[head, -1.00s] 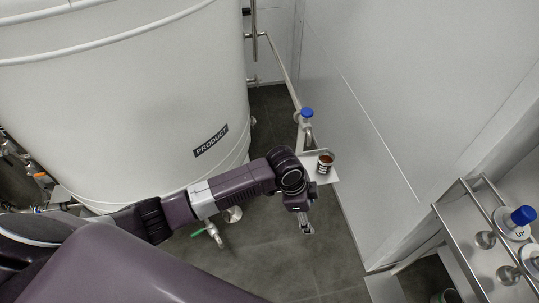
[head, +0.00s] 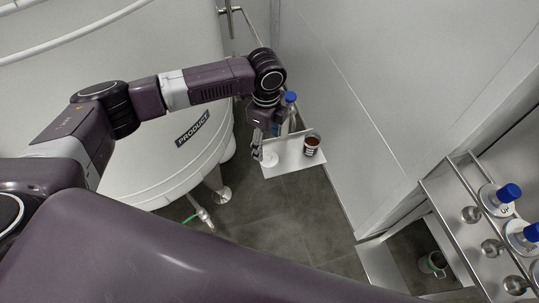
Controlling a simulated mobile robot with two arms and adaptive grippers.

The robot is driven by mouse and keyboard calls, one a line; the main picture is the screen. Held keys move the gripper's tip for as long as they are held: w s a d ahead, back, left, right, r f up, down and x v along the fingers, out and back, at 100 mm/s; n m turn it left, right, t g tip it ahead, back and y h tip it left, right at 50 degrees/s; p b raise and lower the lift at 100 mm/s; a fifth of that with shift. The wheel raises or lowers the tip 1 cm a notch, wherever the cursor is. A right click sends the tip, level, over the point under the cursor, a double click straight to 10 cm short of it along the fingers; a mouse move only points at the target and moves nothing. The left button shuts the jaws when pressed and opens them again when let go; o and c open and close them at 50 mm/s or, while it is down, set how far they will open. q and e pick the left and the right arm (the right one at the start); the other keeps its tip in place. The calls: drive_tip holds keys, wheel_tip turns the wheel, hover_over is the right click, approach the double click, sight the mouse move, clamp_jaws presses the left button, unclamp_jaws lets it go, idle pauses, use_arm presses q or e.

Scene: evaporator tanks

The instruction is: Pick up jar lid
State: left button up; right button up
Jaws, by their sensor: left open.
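A small white round lid (head: 270,159) lies flat on the left part of a small white wall shelf (head: 290,164). A jar (head: 311,145) with dark red-brown contents and a label stands open on the shelf, to the right of the lid. My left gripper (head: 257,151) is open and points down at the shelf's left edge, close beside the lid. I cannot tell whether it touches the lid. My right gripper is out of view.
A blue-capped bottle (head: 291,98) stands behind my left gripper, partly hidden. The big white PRODUCT tank (head: 150,150) is to the left and a pale wall (head: 370,100) to the right. A metal rack (head: 455,205) with blue-capped bottles stands at lower right.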

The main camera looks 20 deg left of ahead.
sight(268, 154)
use_arm(q)
drive_tip(key=f, duration=0.1)
drive_tip(key=f+p, duration=0.1)
drive_tip(key=f, duration=0.2)
drive_tip(key=shift+s+d+f, duration=0.2)
drive_tip(key=shift+s+f, duration=0.1)
drive_tip(key=shift+s, duration=0.05)
drive_tip(key=shift+f, duration=0.35)
drive_tip(key=shift+c, duration=0.5)
drive_tip(key=c, duration=0.8)
